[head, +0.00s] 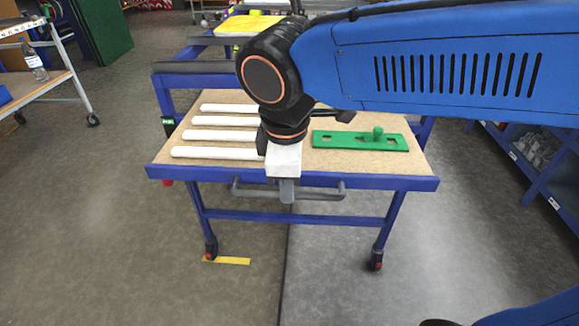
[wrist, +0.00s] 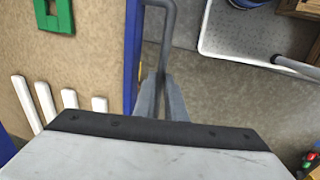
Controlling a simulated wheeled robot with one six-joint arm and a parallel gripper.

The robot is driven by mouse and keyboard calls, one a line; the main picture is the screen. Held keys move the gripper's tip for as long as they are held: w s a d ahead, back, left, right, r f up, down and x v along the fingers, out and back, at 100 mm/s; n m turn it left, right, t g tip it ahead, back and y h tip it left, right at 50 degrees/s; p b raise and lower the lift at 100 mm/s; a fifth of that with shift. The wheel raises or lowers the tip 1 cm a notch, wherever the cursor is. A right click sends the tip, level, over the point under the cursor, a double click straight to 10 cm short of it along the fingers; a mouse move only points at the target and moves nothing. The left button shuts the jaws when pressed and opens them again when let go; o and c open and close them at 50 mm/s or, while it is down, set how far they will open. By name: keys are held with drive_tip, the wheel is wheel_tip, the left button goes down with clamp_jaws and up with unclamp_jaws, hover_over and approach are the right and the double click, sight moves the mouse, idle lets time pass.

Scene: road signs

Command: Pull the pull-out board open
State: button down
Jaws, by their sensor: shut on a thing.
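The pull-out board (head: 302,168) is a tan panel with a blue front edge, set in a blue wheeled frame. A grey bar handle (head: 322,195) runs along its front edge; it also shows in the wrist view (wrist: 169,30). My gripper (head: 287,190) points down in front of that edge, with its grey fingers around the middle of the handle. In the wrist view my fingers (wrist: 163,98) are shut on the bar. The white gripper body hides part of the handle. How far the board is out cannot be told.
Several white rods (head: 217,136) lie on the board's left, and a green plate with a knob (head: 360,141) lies on its right. A cart with a bottle (head: 36,66) stands at left. Blue shelving (head: 535,150) stands at right. The floor in front is clear.

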drive_tip(key=shift+s+a+r, duration=0.1)
drive_tip(key=shift+s, duration=1.3)
drive_tip(key=c, duration=1.8)
unclamp_jaws()
drive_tip(key=s+r, duration=0.1)
drive_tip(key=r, duration=0.4)
drive_tip(key=s+r, duration=0.1)
drive_tip(key=r, duration=0.5)
drive_tip(key=s+r, duration=0.1)
drive_tip(key=r, duration=0.5)
drive_tip(key=shift+s, duration=0.2)
